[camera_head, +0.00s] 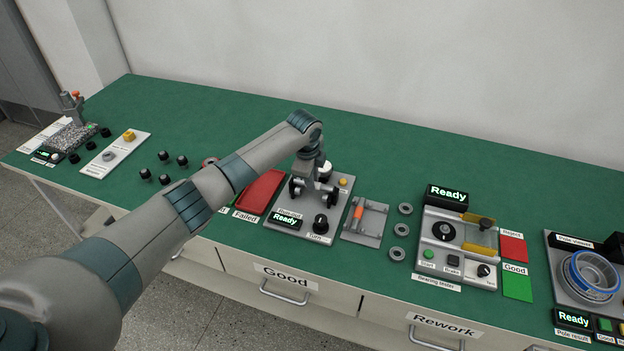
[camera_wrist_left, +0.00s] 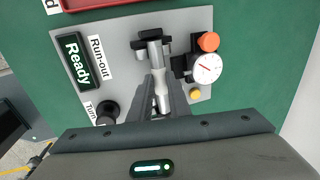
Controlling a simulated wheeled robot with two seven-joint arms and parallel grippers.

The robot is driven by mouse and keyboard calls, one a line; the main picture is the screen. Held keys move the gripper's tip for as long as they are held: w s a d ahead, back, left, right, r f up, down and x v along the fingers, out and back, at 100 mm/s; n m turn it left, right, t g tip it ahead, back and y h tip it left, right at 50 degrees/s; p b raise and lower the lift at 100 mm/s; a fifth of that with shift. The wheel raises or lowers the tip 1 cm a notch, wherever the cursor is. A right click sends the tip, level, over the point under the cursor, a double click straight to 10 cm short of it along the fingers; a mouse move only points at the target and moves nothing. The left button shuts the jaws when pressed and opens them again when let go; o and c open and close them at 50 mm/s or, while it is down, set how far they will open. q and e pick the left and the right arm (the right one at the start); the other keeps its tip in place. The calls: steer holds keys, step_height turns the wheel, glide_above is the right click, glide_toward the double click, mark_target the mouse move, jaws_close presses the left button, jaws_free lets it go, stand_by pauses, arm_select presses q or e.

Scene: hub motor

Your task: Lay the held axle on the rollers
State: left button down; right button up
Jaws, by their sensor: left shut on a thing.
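The run-out station (camera_head: 280,222) is a grey plate on the green bench with a "Ready" display. In the wrist view its plate (camera_wrist_left: 200,22) carries a black roller support (camera_wrist_left: 138,45). A second support is mostly hidden by my fingers. My left gripper (camera_head: 312,186) is over the station, and in the wrist view its fingers (camera_wrist_left: 160,85) are shut on the grey stepped axle (camera_wrist_left: 155,53). The axle lies lengthwise over the roller support. I cannot tell whether it touches the rollers. My right gripper is not in view.
A dial gauge (camera_wrist_left: 207,68) with an orange top stands right beside the axle. A turn knob (camera_head: 321,224) is at the plate's front. A red tray (camera_head: 262,190) lies left; a grey fixture (camera_head: 366,222) and the bearing tester (camera_head: 458,250) stand right. The bench behind is clear.

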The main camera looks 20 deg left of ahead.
arm_select(q)
steer(key=shift+f, duration=0.2)
stand_by(0.3)
stand_by(0.3)
steer(key=c, duration=1.2)
jaws_free()
steer(key=shift+w+r+p+v, duration=0.1)
steer(key=shift+w+p+v, duration=0.15)
steer(key=shift+p+v, duration=0.9)
steer(key=shift+w+r+p+v, duration=0.1)
steer(key=shift+w+p+v, duration=0.2)
steer(key=shift+p+v, duration=0.8)
steer(key=shift+w+p+v, duration=0.25)
steer(key=shift+p+v, duration=0.8)
steer(key=shift+v, duration=0.1)
steer(key=shift+s, duration=0.1)
